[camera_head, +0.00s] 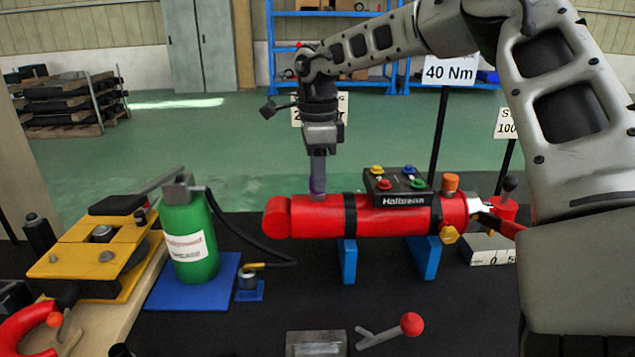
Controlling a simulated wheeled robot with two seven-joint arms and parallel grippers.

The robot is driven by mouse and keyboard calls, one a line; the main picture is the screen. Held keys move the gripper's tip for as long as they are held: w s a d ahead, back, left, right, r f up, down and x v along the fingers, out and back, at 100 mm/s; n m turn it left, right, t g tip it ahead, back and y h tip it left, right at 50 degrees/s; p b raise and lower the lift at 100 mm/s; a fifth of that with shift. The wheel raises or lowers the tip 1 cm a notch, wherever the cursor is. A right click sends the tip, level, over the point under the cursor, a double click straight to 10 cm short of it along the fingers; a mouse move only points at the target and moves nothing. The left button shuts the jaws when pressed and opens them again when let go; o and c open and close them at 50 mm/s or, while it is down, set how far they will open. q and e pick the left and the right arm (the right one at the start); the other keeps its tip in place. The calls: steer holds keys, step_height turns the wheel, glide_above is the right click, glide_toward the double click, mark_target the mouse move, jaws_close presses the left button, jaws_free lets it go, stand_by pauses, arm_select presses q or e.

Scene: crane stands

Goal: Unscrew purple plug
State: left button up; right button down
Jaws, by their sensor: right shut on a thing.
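A red cylinder (385,221) lies across two blue supports on the dark table. My right gripper (318,175) points straight down over its left part. My left gripper is not in view.
A black box with coloured knobs (398,187) and an orange cap (451,183) sit on the cylinder. A green bottle (188,241) with a black hose stands left on a blue mat (160,293). A red-knobbed lever (411,324) lies in front. A "40 Nm" sign (449,72) stands behind.

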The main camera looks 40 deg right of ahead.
steer(key=shift+r+n, duration=0.25)
steer(key=shift+n, duration=0.65)
steer(key=shift+w+f+n, duration=0.1)
steer(key=shift+n, duration=0.7)
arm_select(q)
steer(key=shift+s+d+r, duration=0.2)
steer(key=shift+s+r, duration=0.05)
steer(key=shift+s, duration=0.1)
arm_select(e)
steer(key=shift+n+p, duration=0.6)
steer(key=shift+n, duration=0.5)
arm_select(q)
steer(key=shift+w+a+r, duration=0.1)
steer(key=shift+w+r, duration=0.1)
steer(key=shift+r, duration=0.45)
arm_select(e)
steer(key=n, duration=0.2)
steer(key=shift+n, duration=0.4)
